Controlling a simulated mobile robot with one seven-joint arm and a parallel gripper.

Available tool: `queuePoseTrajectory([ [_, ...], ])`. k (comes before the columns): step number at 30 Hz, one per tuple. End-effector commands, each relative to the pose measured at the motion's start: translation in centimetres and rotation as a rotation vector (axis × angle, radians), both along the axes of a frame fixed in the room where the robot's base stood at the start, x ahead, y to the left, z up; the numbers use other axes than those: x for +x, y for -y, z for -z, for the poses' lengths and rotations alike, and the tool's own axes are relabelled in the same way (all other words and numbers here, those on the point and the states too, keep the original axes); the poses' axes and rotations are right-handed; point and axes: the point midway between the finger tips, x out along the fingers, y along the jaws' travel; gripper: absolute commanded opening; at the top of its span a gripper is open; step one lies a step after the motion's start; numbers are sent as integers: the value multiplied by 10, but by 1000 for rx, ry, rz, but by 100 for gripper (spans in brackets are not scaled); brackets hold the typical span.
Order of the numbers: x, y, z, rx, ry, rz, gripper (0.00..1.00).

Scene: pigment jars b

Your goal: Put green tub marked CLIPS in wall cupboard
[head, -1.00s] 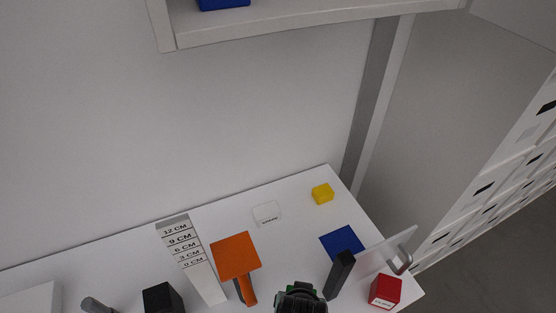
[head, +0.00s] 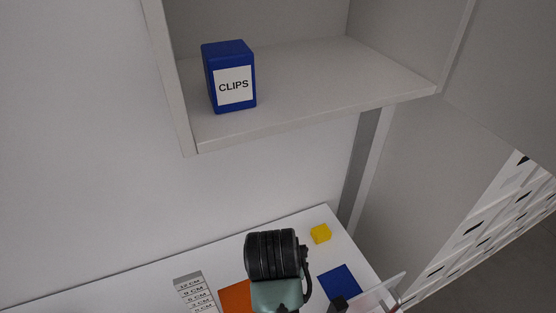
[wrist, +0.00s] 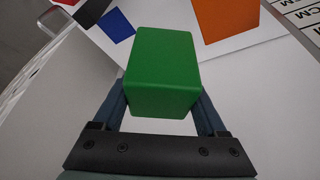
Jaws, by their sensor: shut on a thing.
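My gripper (wrist: 162,100) is shut on a green tub (wrist: 162,68), one finger on each side of it, in the wrist view. The tub is held above the white table; no label shows on the faces in sight. In the head view my wrist is low in the middle, below the cupboard, and the fingers and green tub cannot be made out. The wall cupboard (head: 335,82) is open at the top of the head view. A blue tub marked CLIPS (head: 230,78) stands at its left side.
The cupboard floor right of the blue tub is clear. On the table (head: 240,250) are a yellow block (head: 320,233), a blue square (head: 339,282), an orange object (head: 234,296) and a height gauge marked in CM (head: 190,290). A clear panel (head: 385,291) stands at the right.

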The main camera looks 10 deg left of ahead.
Motion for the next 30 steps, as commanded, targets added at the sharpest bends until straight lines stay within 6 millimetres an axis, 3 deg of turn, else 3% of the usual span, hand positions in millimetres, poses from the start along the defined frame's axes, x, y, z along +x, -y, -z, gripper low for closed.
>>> queuePoseTrajectory([
  [6,18,-3,-24,-5,2,-11,14],
  [15,25,-2,-32,-3,0,-25,14],
  [30,-1,20,3,3,-1,-34,14],
])
